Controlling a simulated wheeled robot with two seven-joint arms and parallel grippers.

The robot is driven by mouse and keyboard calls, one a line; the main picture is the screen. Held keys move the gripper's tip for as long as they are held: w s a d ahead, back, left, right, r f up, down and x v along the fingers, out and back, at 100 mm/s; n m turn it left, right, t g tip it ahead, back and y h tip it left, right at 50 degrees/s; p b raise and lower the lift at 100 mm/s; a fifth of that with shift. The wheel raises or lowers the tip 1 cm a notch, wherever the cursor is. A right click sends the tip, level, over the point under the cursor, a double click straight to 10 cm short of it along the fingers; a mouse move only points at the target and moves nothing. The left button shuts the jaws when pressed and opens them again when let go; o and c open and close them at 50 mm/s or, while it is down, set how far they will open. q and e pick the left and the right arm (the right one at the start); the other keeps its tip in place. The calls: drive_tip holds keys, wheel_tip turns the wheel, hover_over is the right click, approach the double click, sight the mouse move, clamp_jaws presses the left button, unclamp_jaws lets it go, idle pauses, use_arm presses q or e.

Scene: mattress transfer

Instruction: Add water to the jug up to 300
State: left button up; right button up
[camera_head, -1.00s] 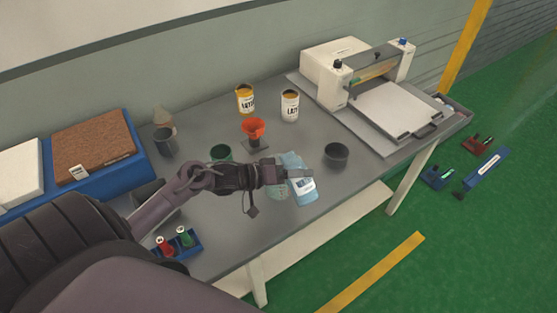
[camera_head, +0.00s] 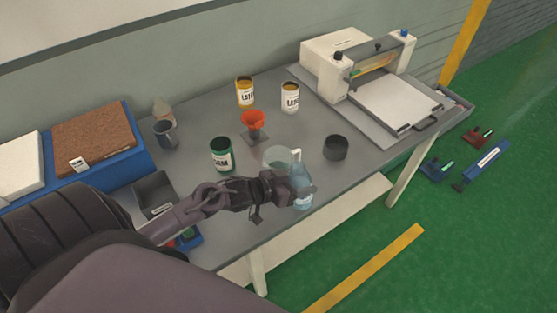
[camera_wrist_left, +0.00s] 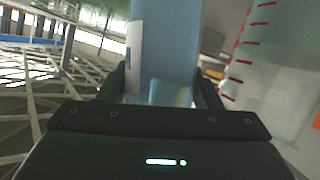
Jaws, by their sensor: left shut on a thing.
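My left gripper (camera_head: 301,192) is shut on a pale blue bottle (camera_head: 302,172) near the front edge of the table. In the left wrist view the bottle (camera_wrist_left: 166,45) stands between the fingers, with a white label patch on its left side. The clear jug (camera_head: 277,156) is beside the bottle, to its left in the head view; my gripper hides its lower part. In the left wrist view the jug (camera_wrist_left: 262,75) is close on the right, with red scale marks. Its water level cannot be read. My right gripper is not in view.
A press machine (camera_head: 385,95) fills the back right.

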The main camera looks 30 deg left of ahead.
sight(297, 182)
use_arm(q)
drive_tip(key=shift+d+f+m+b, duration=0.15)
drive_tip(key=shift+f+b, duration=0.1)
drive_tip(key=shift+f, duration=0.3)
drive_tip(key=shift+d+f+m+b, duration=0.1)
drive_tip(key=shift+f+m+b, duration=0.1)
drive_tip(key=shift+f, duration=0.3)
drive_tip(key=shift+s+d+m+y, duration=0.1)
drive_tip(key=shift+m+y, duration=0.15)
drive_tip(key=shift+y, duration=0.05)
drive_tip(key=shift+d+t, duration=0.15)
drive_tip(key=shift+t, duration=0.15)
drive_tip(key=shift+m+y, duration=0.3)
drive_tip(key=shift+y, duration=0.1)
wheel_tip(297, 182, up, 5)
drive_tip(key=p, duration=0.5)
drive_tip(key=shift+s+r+p, duration=0.1)
drive_tip(key=shift+p, duration=0.3)
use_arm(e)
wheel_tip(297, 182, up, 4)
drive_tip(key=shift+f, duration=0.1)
